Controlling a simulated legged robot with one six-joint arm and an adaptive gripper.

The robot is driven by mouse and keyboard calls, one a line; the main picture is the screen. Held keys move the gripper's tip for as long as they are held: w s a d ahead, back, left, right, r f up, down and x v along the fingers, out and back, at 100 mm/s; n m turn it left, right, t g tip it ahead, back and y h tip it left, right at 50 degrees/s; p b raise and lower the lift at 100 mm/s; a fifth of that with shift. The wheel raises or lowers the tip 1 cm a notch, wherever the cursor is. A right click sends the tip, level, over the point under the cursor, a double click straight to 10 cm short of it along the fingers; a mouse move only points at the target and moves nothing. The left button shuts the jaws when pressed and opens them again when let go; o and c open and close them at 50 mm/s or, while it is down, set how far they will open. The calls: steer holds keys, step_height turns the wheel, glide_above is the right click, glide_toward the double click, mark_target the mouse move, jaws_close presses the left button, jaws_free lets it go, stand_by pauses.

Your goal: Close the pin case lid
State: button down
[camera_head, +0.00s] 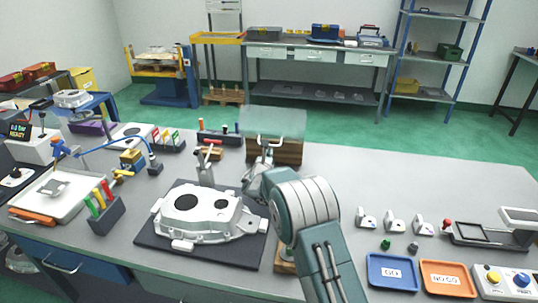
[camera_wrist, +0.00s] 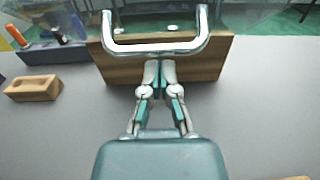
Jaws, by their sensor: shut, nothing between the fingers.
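The pin case is a wooden box (camera_head: 288,152) at the back middle of the bench. Its clear lid (camera_head: 273,121) stands raised above the box. In the wrist view, the box's wooden front (camera_wrist: 208,62) fills the upper middle, with the lid's bent metal handle (camera_wrist: 155,48) across it. My gripper (camera_head: 265,160) is at the front of the case; in the wrist view its fingertips (camera_wrist: 160,68) are together and empty, just below the handle bar in the picture. I cannot tell whether they touch the handle or the wood. My arm hides part of the case's front.
A grey casting (camera_head: 205,213) lies on a dark mat left of my arm. A dark tool rack (camera_wrist: 52,52) and a small wooden block (camera_wrist: 33,88) are left of the case. Blue (camera_head: 392,272) and orange (camera_head: 447,279) trays lie front right. Bench right of the case is clear.

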steer(key=shift+w+r+g, duration=0.15)
steer(key=shift+r+g, duration=0.35)
steer(key=shift+g, duration=0.5)
